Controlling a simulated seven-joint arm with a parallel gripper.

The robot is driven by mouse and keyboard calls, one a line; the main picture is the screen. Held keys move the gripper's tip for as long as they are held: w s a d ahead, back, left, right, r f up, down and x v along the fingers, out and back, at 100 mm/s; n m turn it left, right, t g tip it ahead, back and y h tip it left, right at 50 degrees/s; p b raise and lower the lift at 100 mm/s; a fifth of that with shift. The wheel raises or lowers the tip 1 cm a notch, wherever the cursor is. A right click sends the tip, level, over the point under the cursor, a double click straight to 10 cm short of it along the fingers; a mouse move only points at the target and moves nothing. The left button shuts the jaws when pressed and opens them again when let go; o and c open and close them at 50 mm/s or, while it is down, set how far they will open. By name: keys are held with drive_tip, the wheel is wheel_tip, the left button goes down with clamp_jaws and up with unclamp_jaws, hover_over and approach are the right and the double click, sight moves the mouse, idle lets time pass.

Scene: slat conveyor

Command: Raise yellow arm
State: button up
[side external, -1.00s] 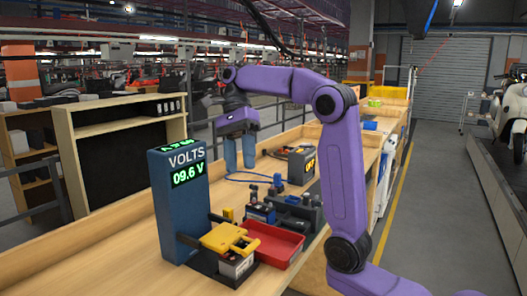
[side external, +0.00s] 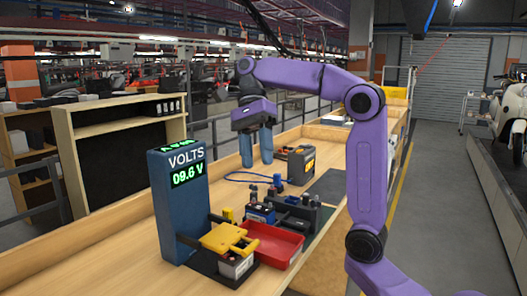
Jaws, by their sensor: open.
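The yellow arm (side external: 229,238) is a flat yellow piece with a handle loop at its right end. It lies low and about level over a white and dark battery (side external: 236,264), in front of the blue volt meter (side external: 180,205) that reads 09.6 V. The battery is partly hidden under the arm. My gripper (side external: 257,163) points down with its two blue fingers apart and nothing between them. It is behind and above the yellow arm, well apart from it, over the far part of the bench.
A red tray (side external: 272,246) sits right beside the yellow arm. Behind it is a dark rack (side external: 297,212) with a blue battery (side external: 261,213). The bench (side external: 110,255) left of the meter is clear.

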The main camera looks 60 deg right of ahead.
drive_tip(key=shift+s+a+r, duration=0.1)
drive_tip(key=shift+s+r, duration=0.25)
drive_tip(key=shift+s, duration=0.5)
idle(0.3)
drive_tip(key=s+a+f+n+t+h, duration=0.25)
drive_tip(key=s+f+n, duration=0.7)
drive_tip(key=n, duration=0.65)
drive_tip(key=s+a+f+n+t+h, duration=0.2)
drive_tip(key=s+a+f+n, duration=0.3)
drive_tip(key=f+n, duration=0.9)
drive_tip(key=m+t+h, duration=0.1)
drive_tip(key=t+h, duration=0.4)
drive_tip(key=h, duration=1)
approach(248, 253)
drive_tip(key=shift+g, duration=0.25)
drive_tip(key=x, duration=1)
drive_tip(key=shift+w+d, duration=0.25)
drive_tip(key=shift+d, duration=0.05)
